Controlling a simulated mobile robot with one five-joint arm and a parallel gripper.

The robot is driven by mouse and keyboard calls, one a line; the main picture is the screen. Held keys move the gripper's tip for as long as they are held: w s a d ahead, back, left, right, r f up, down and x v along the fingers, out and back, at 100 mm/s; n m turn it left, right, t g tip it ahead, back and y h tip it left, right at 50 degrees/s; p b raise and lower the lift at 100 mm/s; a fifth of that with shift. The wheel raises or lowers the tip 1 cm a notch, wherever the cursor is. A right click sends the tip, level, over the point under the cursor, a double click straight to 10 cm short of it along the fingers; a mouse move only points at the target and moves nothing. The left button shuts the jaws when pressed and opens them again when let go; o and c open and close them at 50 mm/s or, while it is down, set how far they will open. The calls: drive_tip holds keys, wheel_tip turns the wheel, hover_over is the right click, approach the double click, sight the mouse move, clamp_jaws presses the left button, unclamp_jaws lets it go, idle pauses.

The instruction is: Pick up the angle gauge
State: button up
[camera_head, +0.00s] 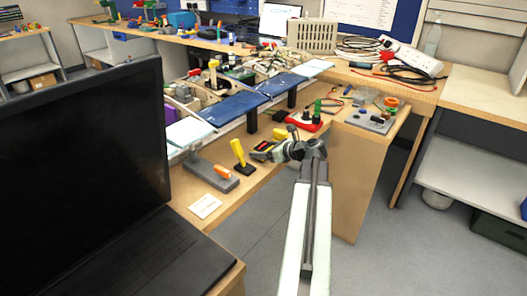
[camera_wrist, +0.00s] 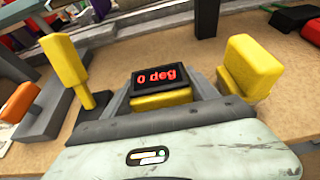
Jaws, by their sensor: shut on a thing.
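The angle gauge (camera_wrist: 161,88) is a small yellow block with a black display that reads "0 deg" in red. In the wrist view it sits between the two dark fingers of my gripper (camera_wrist: 163,96), which is shut on it. In the head view the gauge (camera_head: 263,147) shows at the end of my gripper (camera_head: 270,150), near the front edge of the wooden bench. Its lower part is hidden by the gripper. Whether it touches the bench is unclear.
A yellow-handled lever (camera_wrist: 66,65) stands close left of the gripper, and a yellow block (camera_wrist: 250,68) close right. A grey base with an orange handle (camera_head: 213,173) lies further left. Blue wing panels (camera_head: 232,104) are behind. A laptop (camera_head: 85,160) fills the left foreground.

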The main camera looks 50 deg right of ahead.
sight(263, 146)
drive_tip(key=shift+r+p, duration=0.55)
wheel_tip(263, 146, up, 3)
drive_tip(key=p, duration=0.3)
drive_tip(key=shift+r, duration=0.15)
drive_tip(key=s+a, duration=0.1)
drive_tip(key=s, duration=1.5)
drive_tip(key=shift+r+p, duration=0.35)
drive_tip(key=shift+p, duration=0.1)
